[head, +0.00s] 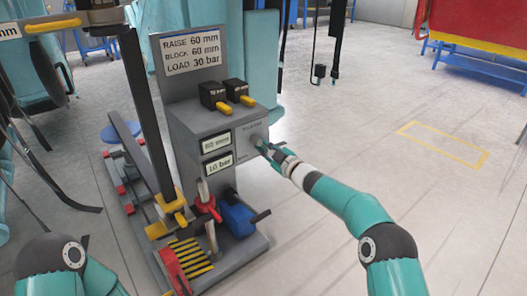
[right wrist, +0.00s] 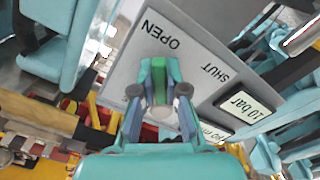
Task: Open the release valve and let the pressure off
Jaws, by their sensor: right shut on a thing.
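The release valve's knob (head: 255,137) is on the right part of the grey control panel and is mostly hidden by my right gripper (head: 264,146). The valve plate (right wrist: 140,58) carries the words OPEN and SHUT. The lower display (head: 219,163) reads 10 bar in the right wrist view (right wrist: 245,105). The upper display (head: 216,142) reads in mm, its number unclear. My left gripper is out of view.
A sign (head: 192,50) above the panel reads RAISE 60 mm, BLOCK 60 mm, LOAD 30 bar. Two black boxes with yellow levers (head: 228,95) stand on the panel top. A blue pump unit (head: 238,215) and a red-handled part (head: 205,200) are below.

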